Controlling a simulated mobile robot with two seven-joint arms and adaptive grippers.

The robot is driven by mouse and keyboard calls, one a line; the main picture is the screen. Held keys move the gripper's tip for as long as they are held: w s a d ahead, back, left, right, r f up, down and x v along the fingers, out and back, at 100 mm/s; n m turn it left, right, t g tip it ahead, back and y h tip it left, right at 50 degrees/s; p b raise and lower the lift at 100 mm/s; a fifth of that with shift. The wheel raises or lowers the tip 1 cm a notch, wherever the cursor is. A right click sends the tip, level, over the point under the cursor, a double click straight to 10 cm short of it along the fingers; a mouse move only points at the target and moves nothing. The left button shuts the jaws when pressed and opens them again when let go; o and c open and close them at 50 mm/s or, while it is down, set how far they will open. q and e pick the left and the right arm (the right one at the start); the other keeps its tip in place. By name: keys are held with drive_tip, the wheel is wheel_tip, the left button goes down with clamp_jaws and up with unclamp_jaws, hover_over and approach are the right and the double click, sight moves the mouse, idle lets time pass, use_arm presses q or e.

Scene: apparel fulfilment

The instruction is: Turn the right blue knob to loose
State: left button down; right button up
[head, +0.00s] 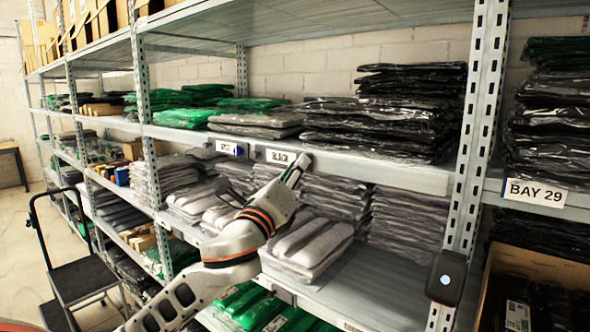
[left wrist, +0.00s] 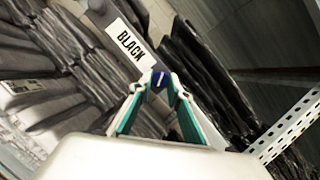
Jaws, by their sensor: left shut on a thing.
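My left gripper (head: 299,167) reaches up to the shelf edge, just right of the label reading BLACK (head: 281,157). In the left wrist view the gripper (left wrist: 160,90) is shut on the right blue knob (left wrist: 158,77), with a fingertip on each side of it. The knob has a white line on its face and sits beside the BLACK label (left wrist: 131,44). In the head view the gripper hides this knob. Another blue knob (head: 239,151) is on the same edge to the left, by a smaller label. My right gripper is not in view.
Bagged garments in black (head: 385,115), green (head: 185,117) and grey (head: 305,245) fill the shelves above and below the edge. A perforated upright (head: 475,150) with a dark device (head: 446,278) stands right. A step cart (head: 85,275) stands in the left aisle.

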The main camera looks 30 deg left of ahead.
use_arm(q)
drive_tip(key=n+g, duration=0.1)
drive_tip(key=n, duration=0.3)
drive_tip(key=n+g+y, duration=0.1)
drive_tip(key=n+g, duration=0.1)
drive_tip(key=n, duration=0.2)
drive_tip(key=r+n+g, duration=0.1)
drive_tip(key=n, duration=0.4)
drive_tip(key=shift+d+y, duration=0.2)
drive_tip(key=shift+y, duration=0.1)
drive_tip(key=shift+g, duration=0.3)
drive_tip(key=c, duration=1.9)
unclamp_jaws()
